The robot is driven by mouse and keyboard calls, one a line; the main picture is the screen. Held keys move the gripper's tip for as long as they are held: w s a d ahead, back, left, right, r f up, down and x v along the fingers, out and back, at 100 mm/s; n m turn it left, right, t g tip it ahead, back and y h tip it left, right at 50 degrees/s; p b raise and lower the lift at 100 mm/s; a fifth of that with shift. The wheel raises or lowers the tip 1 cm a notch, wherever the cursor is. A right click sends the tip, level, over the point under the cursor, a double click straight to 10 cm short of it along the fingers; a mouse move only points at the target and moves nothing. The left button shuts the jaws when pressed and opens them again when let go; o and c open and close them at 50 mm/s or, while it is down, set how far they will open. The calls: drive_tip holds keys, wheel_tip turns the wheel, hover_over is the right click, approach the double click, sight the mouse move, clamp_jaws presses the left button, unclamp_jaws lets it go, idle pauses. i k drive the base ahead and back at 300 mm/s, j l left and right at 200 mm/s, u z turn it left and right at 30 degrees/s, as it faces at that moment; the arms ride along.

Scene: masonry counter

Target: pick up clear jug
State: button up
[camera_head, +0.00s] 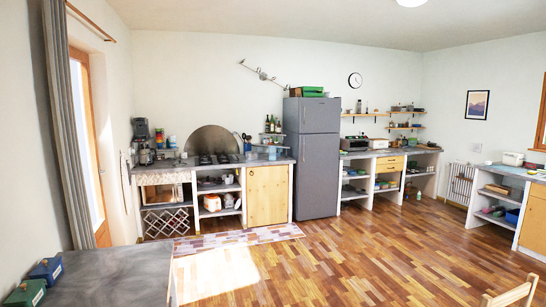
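I cannot make out a clear jug for certain in the head view. The masonry counter (136,200) stands against the back wall, left of the fridge. A dark coffee machine (141,130) and small kitchenware stand at its left end, too small to tell whether a jug is among them. Green bottles (269,125) stand on a small rack at its right end. My gripper is not in view.
A grey fridge (312,160) stands right of the counter. A grey table (110,280) with blue (47,269) and green (25,293) boxes fills the lower left. A wooden chair (517,294) is at lower right. The wooden floor (340,260) between is clear.

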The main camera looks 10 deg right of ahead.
sight(272, 156)
drive_tip(key=i+z, duration=0.1)
drive_tip(key=i, duration=8.65)
drive_tip(key=i+z, duration=0.25)
drive_tip(key=i, duration=0.3)
drive_tip(key=i+j+z, duration=0.1)
drive_tip(key=i+z, duration=0.15)
drive_tip(key=i, duration=0.25)
